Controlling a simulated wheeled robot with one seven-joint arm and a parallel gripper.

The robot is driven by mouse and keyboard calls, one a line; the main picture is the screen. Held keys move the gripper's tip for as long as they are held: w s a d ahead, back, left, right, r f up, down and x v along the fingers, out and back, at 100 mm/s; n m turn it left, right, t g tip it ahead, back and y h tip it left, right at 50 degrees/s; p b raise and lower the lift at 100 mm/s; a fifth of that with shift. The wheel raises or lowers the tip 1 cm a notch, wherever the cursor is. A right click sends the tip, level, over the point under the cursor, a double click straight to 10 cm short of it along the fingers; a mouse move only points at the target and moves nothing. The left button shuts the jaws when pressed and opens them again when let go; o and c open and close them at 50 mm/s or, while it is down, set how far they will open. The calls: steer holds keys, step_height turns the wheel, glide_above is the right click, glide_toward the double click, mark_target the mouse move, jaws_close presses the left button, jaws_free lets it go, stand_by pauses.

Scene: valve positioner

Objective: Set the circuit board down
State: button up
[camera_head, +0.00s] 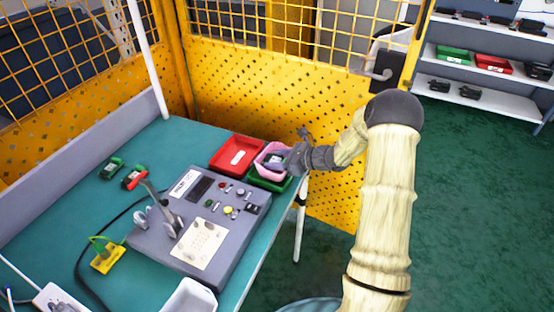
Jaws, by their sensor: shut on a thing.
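My gripper (290,158) is at the far right corner of the teal table, over a pink open container (262,164) and a green tray (277,185). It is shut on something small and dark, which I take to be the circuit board. The fingers and the container's rim hide most of it, so its outline is not clear. I cannot tell whether it touches the container. A red tray (225,166) sits just left of the pink container.
A grey control panel (150,238) with a lever, buttons and knobs fills the table's middle. A white bin (190,299) is at the near edge. Yellow mesh fencing (250,85) stands behind.

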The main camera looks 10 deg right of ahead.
steer(key=o, duration=1)
steer(key=shift+f, duration=0.1)
steer(key=shift+c, duration=0.2)
steer(key=shift+r+p, duration=0.5)
steer(key=shift+r, duration=0.15)
steer(key=v, duration=1.2)
